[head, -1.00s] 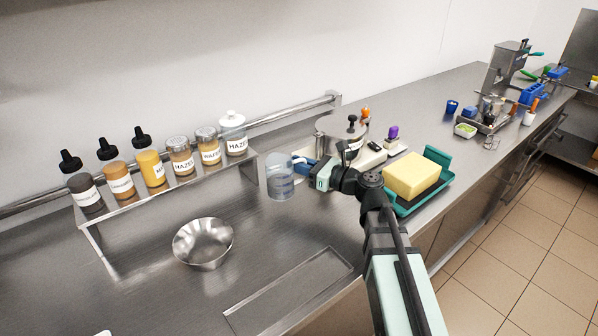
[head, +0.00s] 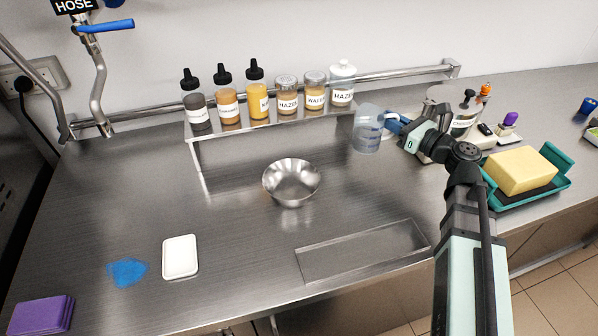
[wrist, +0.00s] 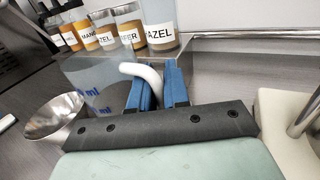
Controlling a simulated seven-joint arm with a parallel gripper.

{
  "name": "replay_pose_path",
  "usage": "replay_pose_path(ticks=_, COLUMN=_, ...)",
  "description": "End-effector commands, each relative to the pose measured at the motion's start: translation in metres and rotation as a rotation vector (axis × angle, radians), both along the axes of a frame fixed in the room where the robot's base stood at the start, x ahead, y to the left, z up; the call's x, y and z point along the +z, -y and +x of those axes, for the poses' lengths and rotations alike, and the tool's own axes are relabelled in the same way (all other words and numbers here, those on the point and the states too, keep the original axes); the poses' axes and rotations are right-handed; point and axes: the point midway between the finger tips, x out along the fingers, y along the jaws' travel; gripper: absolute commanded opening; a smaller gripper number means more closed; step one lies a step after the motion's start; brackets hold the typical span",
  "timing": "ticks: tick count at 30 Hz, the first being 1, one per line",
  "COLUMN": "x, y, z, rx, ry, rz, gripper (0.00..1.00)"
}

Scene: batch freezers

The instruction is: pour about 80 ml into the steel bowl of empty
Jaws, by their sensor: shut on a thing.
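The steel bowl (head: 291,183) stands on the steel counter, left of my gripper, and its inside looks empty. A clear measuring jug (head: 367,131) with blue markings is upright at the right end of the bottle shelf. My gripper (head: 396,125) has its blue fingers shut on the jug's white handle. In the wrist view the handle (wrist: 146,76) lies between the blue fingers (wrist: 158,88), and the bowl (wrist: 56,117) shows at the left beyond the jug. What the jug contains, and whether its base touches the counter, I cannot tell.
A shelf (head: 270,130) with several sauce bottles and jars runs behind the bowl. A yellow block (head: 520,171) sits in a green tray at the right. A white pad (head: 180,257), a blue patch (head: 128,272) and a recessed tray (head: 362,251) lie in front.

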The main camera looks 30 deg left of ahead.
Motion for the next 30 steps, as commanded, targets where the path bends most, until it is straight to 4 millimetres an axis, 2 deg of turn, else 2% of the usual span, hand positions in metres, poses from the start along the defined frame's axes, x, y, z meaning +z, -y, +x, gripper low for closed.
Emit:
replay_pose_path(ticks=6, x=-0.036, y=-0.043, z=0.007, rx=0.064, ry=-0.003, rz=0.001, gripper=0.00)
replay_pose_path(ticks=13, x=-0.068, y=-0.079, z=0.007, rx=0.189, ry=-0.003, rz=0.001, gripper=0.00)
replay_pose_path(ticks=19, x=-0.074, y=-0.088, z=0.000, rx=0.307, ry=0.000, rz=0.002, gripper=0.00)
replay_pose_path(ticks=30, x=-0.069, y=-0.087, z=-0.026, rx=0.461, ry=0.000, rz=0.000, gripper=0.00)
